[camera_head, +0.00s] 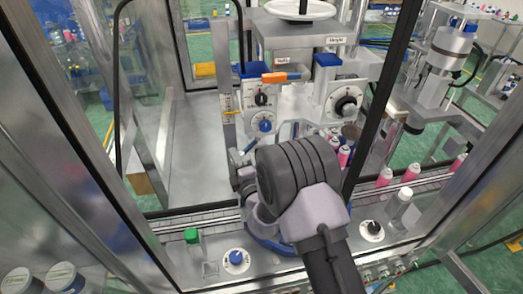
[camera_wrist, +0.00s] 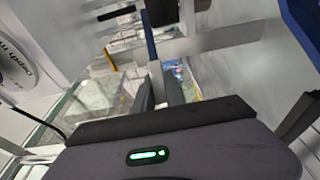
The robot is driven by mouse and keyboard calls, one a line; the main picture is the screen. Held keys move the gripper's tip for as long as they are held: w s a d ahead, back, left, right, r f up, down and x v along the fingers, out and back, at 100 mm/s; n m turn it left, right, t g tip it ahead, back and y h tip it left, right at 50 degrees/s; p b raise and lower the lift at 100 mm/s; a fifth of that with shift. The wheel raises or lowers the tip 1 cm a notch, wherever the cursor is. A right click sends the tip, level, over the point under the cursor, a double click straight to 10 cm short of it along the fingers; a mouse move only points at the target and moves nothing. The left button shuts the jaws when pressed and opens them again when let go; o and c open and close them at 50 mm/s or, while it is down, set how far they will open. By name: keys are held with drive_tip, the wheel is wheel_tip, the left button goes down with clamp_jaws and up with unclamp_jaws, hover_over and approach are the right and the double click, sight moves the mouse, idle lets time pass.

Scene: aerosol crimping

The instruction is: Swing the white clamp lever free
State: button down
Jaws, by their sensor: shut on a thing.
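My gripper (camera_wrist: 159,88) shows in the wrist view as two dark fingers, closed around a narrow pale piece, apparently the white clamp lever (camera_wrist: 155,71). A blue upright strip stands just beyond the fingertips. The fingers hide most of the held part, so its angle cannot be told. In the head view my dark wrist and forearm cover the fingertips and the lever, in front of the machine's middle.
A dial (camera_head: 346,104) and an orange handle (camera_head: 282,77) sit on the machine just beyond my wrist. A conveyor (camera_head: 432,176) carries pink cans at right. Frame posts stand on both sides.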

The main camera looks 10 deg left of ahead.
drive_tip(key=shift+w+a, duration=0.2)
drive_tip(key=shift+a, duration=0.3)
drive_tip(key=shift+w+a, duration=0.75)
drive_tip(key=shift+a, duration=0.35)
drive_tip(key=shift+x, duration=1.1)
drive_tip(key=c, duration=1.3)
unclamp_jaws()
drive_tip(key=shift+s+a, duration=0.1)
drive_tip(key=shift+s, duration=0.05)
